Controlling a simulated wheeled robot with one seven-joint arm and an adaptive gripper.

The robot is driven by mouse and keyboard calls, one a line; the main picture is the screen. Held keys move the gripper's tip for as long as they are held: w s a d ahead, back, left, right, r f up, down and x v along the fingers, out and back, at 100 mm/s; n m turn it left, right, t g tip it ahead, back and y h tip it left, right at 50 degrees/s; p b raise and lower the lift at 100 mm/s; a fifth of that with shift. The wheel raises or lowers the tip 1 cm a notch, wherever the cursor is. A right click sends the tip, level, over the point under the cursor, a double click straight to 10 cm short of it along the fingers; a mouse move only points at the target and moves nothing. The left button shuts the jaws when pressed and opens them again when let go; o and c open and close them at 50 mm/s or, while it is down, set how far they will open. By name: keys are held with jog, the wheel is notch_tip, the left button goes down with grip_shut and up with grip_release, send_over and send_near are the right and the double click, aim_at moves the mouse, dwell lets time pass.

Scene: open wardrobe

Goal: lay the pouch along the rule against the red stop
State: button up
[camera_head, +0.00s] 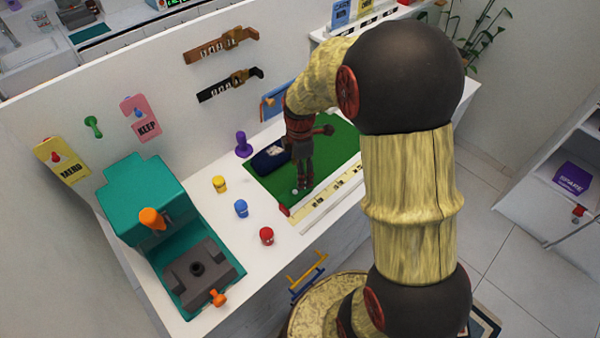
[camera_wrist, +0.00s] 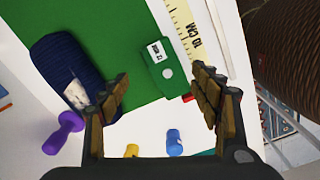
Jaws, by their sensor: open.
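A dark blue, rounded pouch (camera_head: 268,161) with a pale patch lies at the left of a green mat (camera_head: 336,148). In the wrist view the pouch (camera_wrist: 62,62) is left of my gripper (camera_wrist: 161,80), and the left finger covers part of its edge. My gripper is open, its fingers pointing down over the mat in the head view (camera_head: 304,186). The rule (camera_head: 328,203), white with yellow, runs along the mat's near side and shows top right in the wrist view (camera_wrist: 186,24). The red stop (camera_head: 284,210) sits at its left end and shows by the right finger (camera_wrist: 188,97).
A green block-like item (camera_wrist: 164,72) with a white label lies beside the rule, in the gap between my fingers.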

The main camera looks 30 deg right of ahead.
aim_at(295, 194)
jog(key=n, duration=0.4)
jog(key=shift+s+n, duration=0.15)
jog(key=shift+n, duration=0.25)
jog(key=shift+f, duration=0.1)
jog(key=shift+f+b, duration=1.05)
jog(key=shift+f, duration=2.8)
jog(key=shift+c, duration=0.5)
jog(key=c, duration=1.1)
jog(key=shift+c, duration=0.2)
